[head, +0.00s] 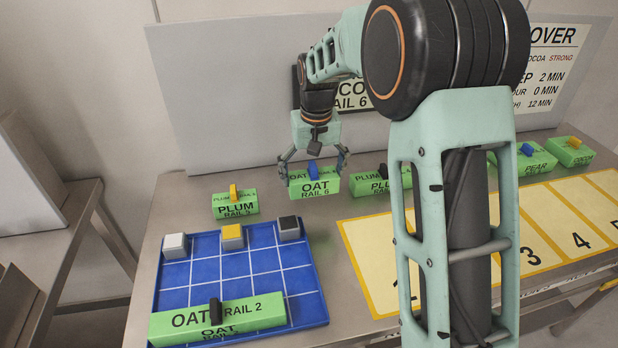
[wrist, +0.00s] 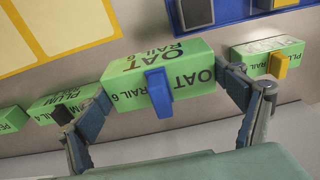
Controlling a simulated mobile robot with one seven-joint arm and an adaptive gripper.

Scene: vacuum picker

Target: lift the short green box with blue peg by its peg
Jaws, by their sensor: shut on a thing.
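A short green box (head: 315,188) marked OAT RAIL 6 with a blue peg (head: 313,170) on top is at the back of the table in the head view. In the wrist view the box (wrist: 125,92) lies across the middle, its blue peg (wrist: 159,92) standing toward the camera. My gripper (head: 313,174) is shut on the box's two ends, one finger at each end. The peg stands between the fingers, touched by neither. I cannot tell whether the box is clear of the table. A green PEAR box (head: 538,163) with a blue peg stands at the right.
A green PLUM box (head: 235,208) with a yellow peg stands left of my gripper; another PLUM box (head: 370,188) with a black peg is close right. A blue gridded tray (head: 262,262) in front holds small blocks and a long green box. Numbered yellow slots (head: 372,262) lie right.

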